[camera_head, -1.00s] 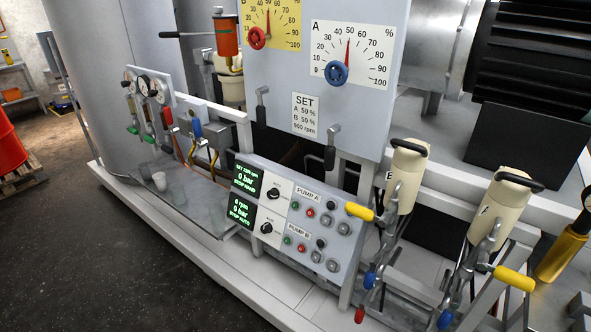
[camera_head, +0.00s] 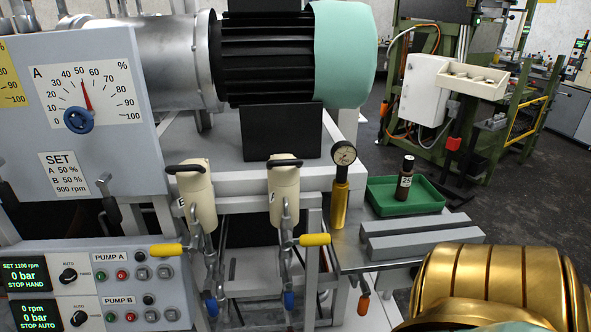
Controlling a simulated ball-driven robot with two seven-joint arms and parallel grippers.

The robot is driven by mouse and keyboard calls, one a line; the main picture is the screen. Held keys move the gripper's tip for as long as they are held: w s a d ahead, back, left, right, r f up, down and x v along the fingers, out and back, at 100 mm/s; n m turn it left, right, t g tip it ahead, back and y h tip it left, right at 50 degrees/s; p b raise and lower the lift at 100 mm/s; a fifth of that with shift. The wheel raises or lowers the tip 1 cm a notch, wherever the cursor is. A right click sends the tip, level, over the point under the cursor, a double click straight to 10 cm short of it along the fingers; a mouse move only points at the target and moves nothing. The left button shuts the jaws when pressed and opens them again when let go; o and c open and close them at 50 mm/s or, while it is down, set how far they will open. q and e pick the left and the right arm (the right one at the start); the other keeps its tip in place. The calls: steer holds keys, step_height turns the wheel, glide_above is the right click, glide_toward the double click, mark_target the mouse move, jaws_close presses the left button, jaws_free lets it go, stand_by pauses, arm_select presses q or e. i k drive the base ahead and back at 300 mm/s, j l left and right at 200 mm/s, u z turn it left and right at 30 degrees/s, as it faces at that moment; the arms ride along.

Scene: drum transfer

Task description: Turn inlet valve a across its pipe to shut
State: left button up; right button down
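Two cream canisters stand side by side in the head view, the left canister (camera_head: 198,198) and the right canister (camera_head: 285,195). Below the left one, a yellow valve handle (camera_head: 166,250) points left, roughly level, across the upright pipework. Below the right one, another yellow valve handle (camera_head: 315,240) points right, also across it. Lower down, a left blue handle (camera_head: 211,306) and a right blue handle (camera_head: 289,300) hang downward. I can read no label that tells which valve is inlet valve a. Neither gripper is in view.
The pump control panel (camera_head: 100,285) is at the lower left, below the dial board (camera_head: 90,100). A brass gauge pump (camera_head: 341,190), a green tray (camera_head: 400,208) with a dark bottle (camera_head: 405,178) and grey blocks (camera_head: 420,240) are right of the canisters.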

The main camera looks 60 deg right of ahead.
mark_target(289, 294)
steer(key=z, duration=1.6)
